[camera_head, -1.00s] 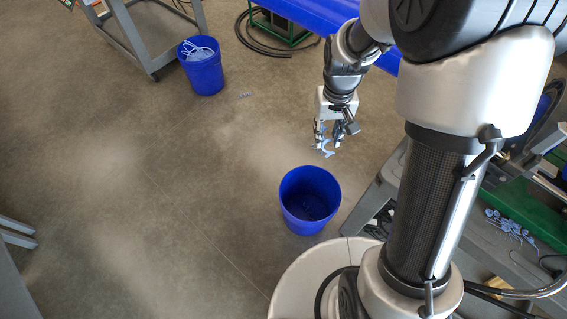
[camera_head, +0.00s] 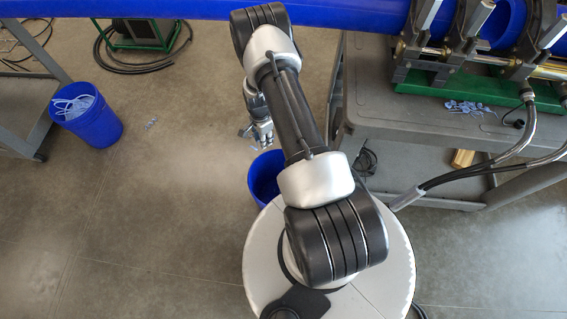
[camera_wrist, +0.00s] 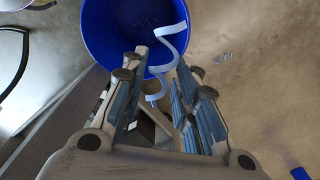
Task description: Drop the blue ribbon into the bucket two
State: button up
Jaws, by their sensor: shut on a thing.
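A light blue curly ribbon (camera_wrist: 170,43) hangs between the fingers of my gripper (camera_wrist: 160,68) in the wrist view. My gripper is shut on it. Behind the ribbon is the open mouth of a blue bucket (camera_wrist: 90,40), with a few small bluish bits inside. In the head view my gripper (camera_head: 260,132) is beside and above the near blue bucket (camera_head: 262,180), which my arm partly hides. The ribbon is too small there to make out clearly. A second blue bucket (camera_head: 98,124), holding pale ribbons, stands at the left. No label shows on either bucket.
A grey cart (camera_head: 400,95) at the right carries a pipe clamp machine (camera_head: 470,45) and several loose pale shavings (camera_head: 467,107). A long blue pipe (camera_head: 200,10) crosses the top. Small bits (camera_head: 151,124) lie on the floor. The floor at lower left is clear.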

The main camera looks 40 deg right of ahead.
jog(key=s+d+f+m+b, duration=0.2)
jog(key=s+f+m, duration=0.1)
jog(key=f, duration=0.7)
jog(key=s+d+f+m+b, duration=0.2)
jog(key=s+f+m+b, duration=0.1)
jog(key=f, duration=0.7)
jog(key=shift+s+f+m+b, duration=0.35)
jog(key=shift+s+m, duration=0.25)
jog(key=shift+m, duration=0.1)
jog(key=o, duration=0.7)
jog(key=shift+o, duration=0.2)
notch_tip(320, 180, up, 12)
